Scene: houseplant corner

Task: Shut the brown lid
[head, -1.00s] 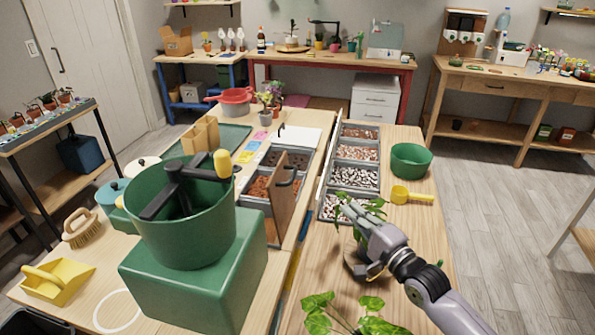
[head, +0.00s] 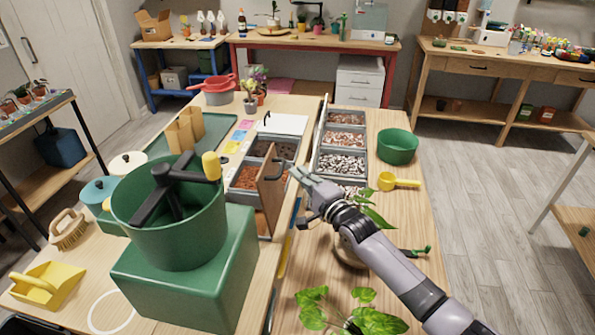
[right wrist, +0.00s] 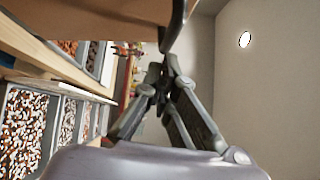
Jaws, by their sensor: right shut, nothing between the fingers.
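The brown lid (head: 270,194) stands steeply open on the left bin row, beside a compartment of brown soil. Its dark handle (head: 283,171) faces right. In the right wrist view the lid (right wrist: 110,18) fills the upper left, with the handle (right wrist: 176,22) hanging just above the fingers. My right gripper (head: 297,172) is shut and empty, close to the right of the handle; I cannot tell whether they touch. Its closed fingertips also show in the right wrist view (right wrist: 166,68). My left gripper is not in view.
A green pot with a dark crank (head: 170,225) stands on a green block (head: 190,285) left of the lid. Open bins of gravel (head: 341,163) lie to the right. A yellow scoop (head: 398,181), green bowl (head: 397,147) and leafy plant (head: 350,312) are near my right arm.

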